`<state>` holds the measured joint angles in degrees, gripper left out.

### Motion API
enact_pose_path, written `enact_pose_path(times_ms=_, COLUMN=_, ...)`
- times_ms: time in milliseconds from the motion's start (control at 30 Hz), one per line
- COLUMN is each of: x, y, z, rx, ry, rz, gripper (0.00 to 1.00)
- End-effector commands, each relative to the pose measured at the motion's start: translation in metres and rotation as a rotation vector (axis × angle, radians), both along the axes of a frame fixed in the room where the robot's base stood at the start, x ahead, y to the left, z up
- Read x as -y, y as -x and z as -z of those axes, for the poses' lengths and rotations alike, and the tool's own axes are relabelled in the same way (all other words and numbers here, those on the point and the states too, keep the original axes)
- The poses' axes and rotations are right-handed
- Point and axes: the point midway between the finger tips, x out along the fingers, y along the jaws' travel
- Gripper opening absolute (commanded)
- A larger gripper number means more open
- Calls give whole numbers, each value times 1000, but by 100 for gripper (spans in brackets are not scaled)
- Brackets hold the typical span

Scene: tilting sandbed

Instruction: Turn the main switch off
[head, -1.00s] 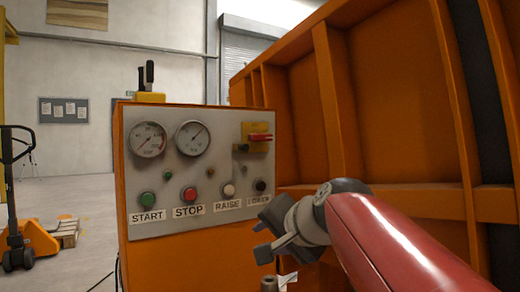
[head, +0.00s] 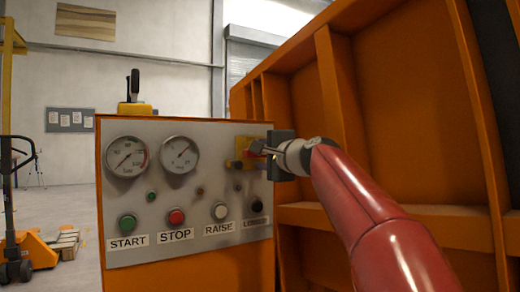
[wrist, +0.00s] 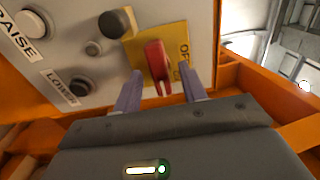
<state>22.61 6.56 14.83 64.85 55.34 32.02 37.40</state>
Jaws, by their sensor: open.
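The main switch is a red lever (wrist: 157,60) on a yellow plate (wrist: 176,38) at the right of the grey control panel (head: 150,228). The lever points sideways, toward the panel's right edge, and lettering that looks like OFF is on the plate beside it. In the head view the yellow plate (head: 239,153) is partly hidden by my gripper (head: 267,151). My gripper is open, and in the wrist view its two fingers (wrist: 160,72) stand either side of the lever's free end.
Below the switch are a white RAISE button (head: 220,211) and a black LOWER button (head: 256,207). A red STOP button (head: 176,217) and green START button (head: 127,223) sit farther left. The ribbed orange sandbed wall (head: 378,120) rises close on the right.

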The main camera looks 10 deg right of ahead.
Motion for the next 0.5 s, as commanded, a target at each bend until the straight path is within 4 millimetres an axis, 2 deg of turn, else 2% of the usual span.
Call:
enact_pose_path(times_ms=133, x=-4, y=-10, z=0, rx=-1, ry=-1, rz=-1, gripper=42)
enact_pose_path(times_ms=400, x=-4, y=-11, z=1, rx=0, ry=1, rz=0, gripper=42)
enact_pose_path(times_ms=500, x=-4, y=-11, z=1, rx=-1, ry=1, rz=0, gripper=29)
